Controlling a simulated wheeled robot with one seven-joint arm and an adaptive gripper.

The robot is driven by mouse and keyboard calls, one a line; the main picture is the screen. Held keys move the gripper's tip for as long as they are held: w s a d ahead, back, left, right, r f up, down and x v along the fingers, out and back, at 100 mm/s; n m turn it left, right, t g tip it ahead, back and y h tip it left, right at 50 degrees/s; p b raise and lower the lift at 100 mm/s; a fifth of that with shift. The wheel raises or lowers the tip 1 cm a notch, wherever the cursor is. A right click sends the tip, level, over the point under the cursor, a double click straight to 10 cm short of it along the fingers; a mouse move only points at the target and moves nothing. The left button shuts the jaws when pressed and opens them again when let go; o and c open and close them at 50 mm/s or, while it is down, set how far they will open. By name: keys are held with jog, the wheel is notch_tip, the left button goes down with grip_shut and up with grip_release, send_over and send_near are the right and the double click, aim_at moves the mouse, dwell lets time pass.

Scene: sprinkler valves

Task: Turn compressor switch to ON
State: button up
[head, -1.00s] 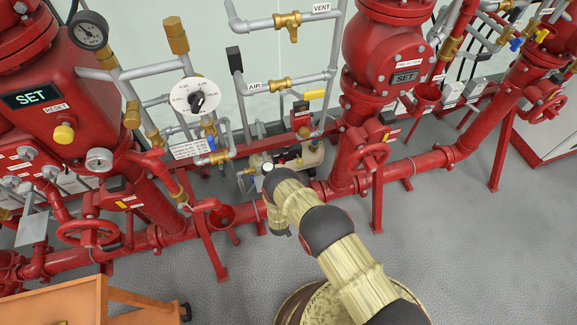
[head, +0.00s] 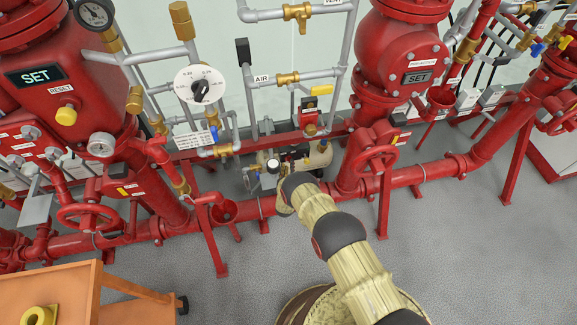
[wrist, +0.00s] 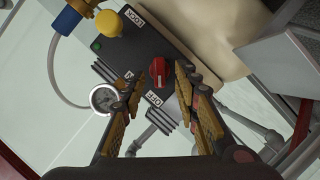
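The compressor switch is a red rotary knob (wrist: 158,72) on a dark panel (wrist: 165,45) in the wrist view. An OFF label (wrist: 153,98) sits just below it, and another small label left of it is partly covered by a finger. The knob's exact setting is hard to tell. My gripper (wrist: 157,82) is open, with one finger on each side of the knob and nothing held; contact cannot be told. In the head view the beige compressor tank (head: 320,155) stands low behind the end of my arm, which hides most of the gripper.
A yellow knob (wrist: 108,23), a LOCK label (wrist: 135,16) and a round gauge (wrist: 103,97) sit near the switch. Red pipes and a red valve wheel (head: 370,160) flank the compressor. An orange cart (head: 65,290) is at lower left.

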jog(key=shift+b+x, duration=0.3)
jog(key=shift+x, duration=0.8)
jog(key=shift+c, duration=1.2)
grip_shut()
